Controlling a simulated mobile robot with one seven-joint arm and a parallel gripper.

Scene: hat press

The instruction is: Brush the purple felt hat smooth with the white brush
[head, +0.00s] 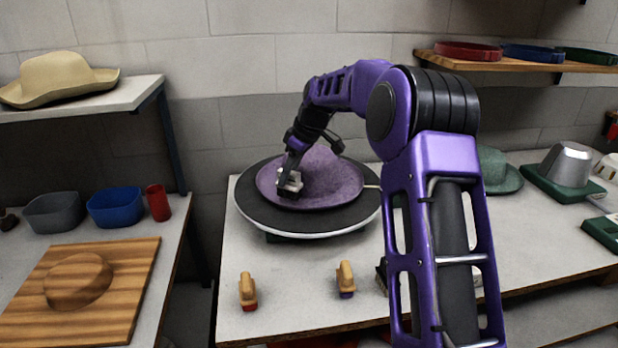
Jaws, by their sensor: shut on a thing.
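The purple felt hat (334,184) lies on a round dark turntable (262,222) with a pale rim, in the middle of the head view. My gripper (289,176) is over the left side of the hat. It is shut on the white brush (290,183), whose dark lower part is at the hat's brim. I cannot tell whether the bristles touch the felt. My arm hides part of the hat's crown.
Two wooden-handled brushes, one red (248,291) and one purple (346,279), stand at the table's front. Another dark brush is partly hidden by my arm. A green hat (495,172) and a metal block (567,163) stand at right. Shelves hang at both sides.

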